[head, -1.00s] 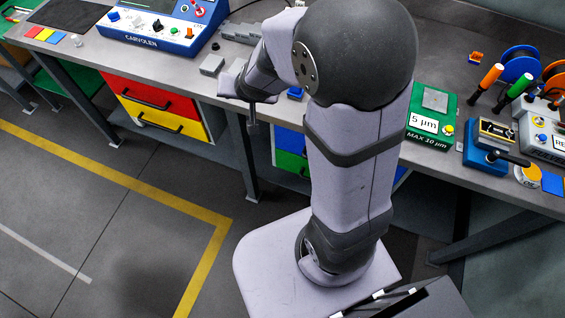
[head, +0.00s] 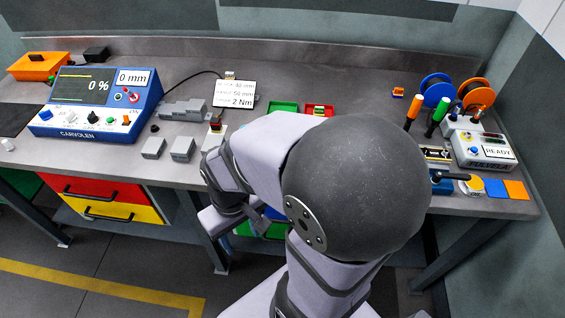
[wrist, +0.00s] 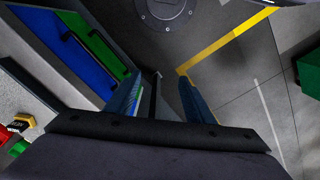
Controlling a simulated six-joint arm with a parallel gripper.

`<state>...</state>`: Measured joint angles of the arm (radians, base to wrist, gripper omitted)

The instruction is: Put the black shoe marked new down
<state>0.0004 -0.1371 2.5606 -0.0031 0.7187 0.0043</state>
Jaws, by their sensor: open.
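My gripper (wrist: 160,98) is open in the wrist view, its two blue-grey fingers apart over the floor beside the bench. I see no shoe held between them. A black block with a pale and yellow label (wrist: 22,123) lies on the bench at the lower left of the wrist view. It may be the shoe marked new; the lettering is too small to read for certain. In the head view my gripper hangs at the bench's front edge, largely hidden by my arm. A small dark piece with red and yellow (head: 216,124) stands near a grey fixture there.
The bench (head: 150,178) holds a blue CARVOLEN console (head: 95,105), grey blocks (head: 182,149), a white card (head: 234,94), a red tray (head: 319,110) and a READY unit (head: 487,148). Drawers (head: 110,200) sit below. My arm hides the bench's middle.

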